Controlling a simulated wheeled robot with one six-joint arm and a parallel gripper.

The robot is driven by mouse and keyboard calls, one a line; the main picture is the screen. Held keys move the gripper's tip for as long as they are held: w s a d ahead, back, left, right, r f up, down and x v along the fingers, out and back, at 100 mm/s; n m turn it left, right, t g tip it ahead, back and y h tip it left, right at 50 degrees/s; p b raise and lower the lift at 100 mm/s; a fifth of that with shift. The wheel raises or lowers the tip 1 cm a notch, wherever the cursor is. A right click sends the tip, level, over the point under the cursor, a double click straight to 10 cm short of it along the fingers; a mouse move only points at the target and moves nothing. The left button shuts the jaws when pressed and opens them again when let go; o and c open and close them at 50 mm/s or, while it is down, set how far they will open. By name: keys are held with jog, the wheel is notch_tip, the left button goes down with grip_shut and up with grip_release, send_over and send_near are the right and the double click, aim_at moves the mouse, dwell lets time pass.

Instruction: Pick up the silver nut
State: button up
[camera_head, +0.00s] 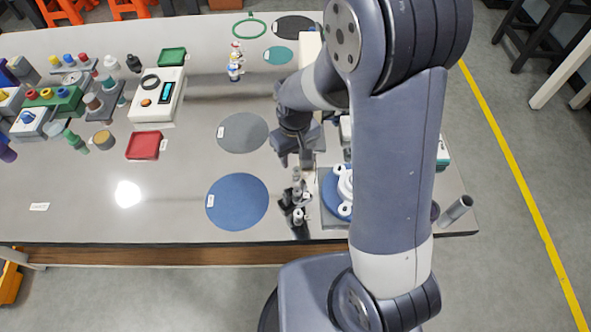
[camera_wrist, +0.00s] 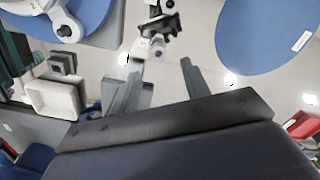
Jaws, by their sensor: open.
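My gripper (camera_head: 296,158) is open and points down over the table, just above a small cluster of grey and dark metal-looking parts (camera_head: 297,198). In the wrist view my gripper (camera_wrist: 162,82) has its two grey fingers spread, with bare table between them. The cluster (camera_wrist: 158,27) shows there beyond the fingertips, as a black piece with small pale pieces. I cannot single out the silver nut for certain; it may be among these small parts. Nothing is seen held.
A blue round mat (camera_head: 238,202) and a grey round mat (camera_head: 243,132) lie left of the cluster. A blue round fixture with white parts (camera_head: 338,190) stands close on the right, partly hidden by my arm.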

aim_at(296, 172)
notch_tip(296, 172, down, 5)
jog(key=shift+d, duration=0.1)
dwell(0.3)
grip_shut()
dwell(0.4)
